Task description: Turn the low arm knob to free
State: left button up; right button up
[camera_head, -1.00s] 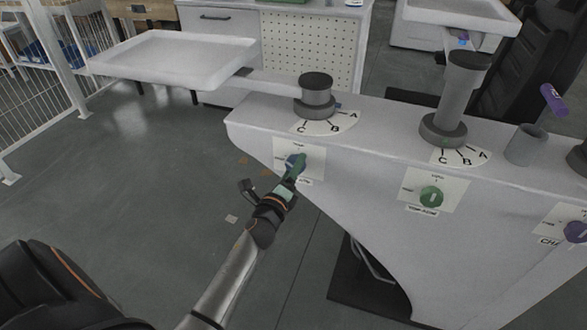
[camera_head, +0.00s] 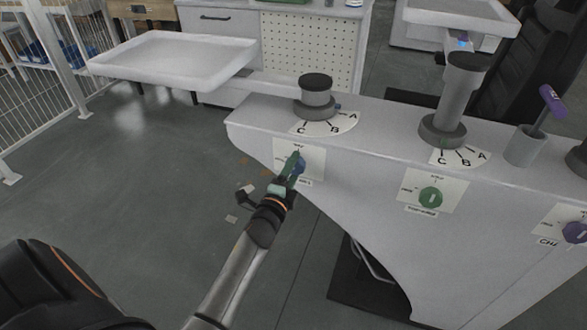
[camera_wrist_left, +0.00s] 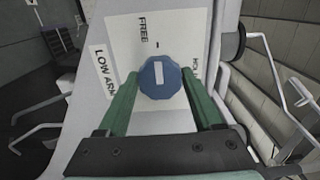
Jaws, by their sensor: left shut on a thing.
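The low arm knob is a blue dial with a white bar; it shows clearly in the left wrist view (camera_wrist_left: 158,77) and partly in the head view (camera_head: 299,168). Its plate (camera_wrist_left: 120,40) carries the words FREE, HOLD and LOW ARM. In the wrist view the white bar runs up and down, in line with a tick beside FREE. My left gripper (camera_head: 293,166) has its green fingers on both sides of the knob, shut on it. The fingers also show in the wrist view (camera_wrist_left: 160,88). My right gripper is not in view.
A green knob (camera_head: 431,197) and a purple knob (camera_head: 576,231) sit on the same grey column body (camera_head: 370,180). A white tray (camera_head: 175,55) juts out at upper left. A grey cup (camera_head: 524,146) with a purple-handled piece stands at right. Open floor lies left.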

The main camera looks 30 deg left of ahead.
pick_arm(q)
jog(key=shift+r, duration=0.1)
jog(key=o, duration=1.3)
jog(key=shift+o, duration=0.2)
jog(key=shift+s, duration=0.1)
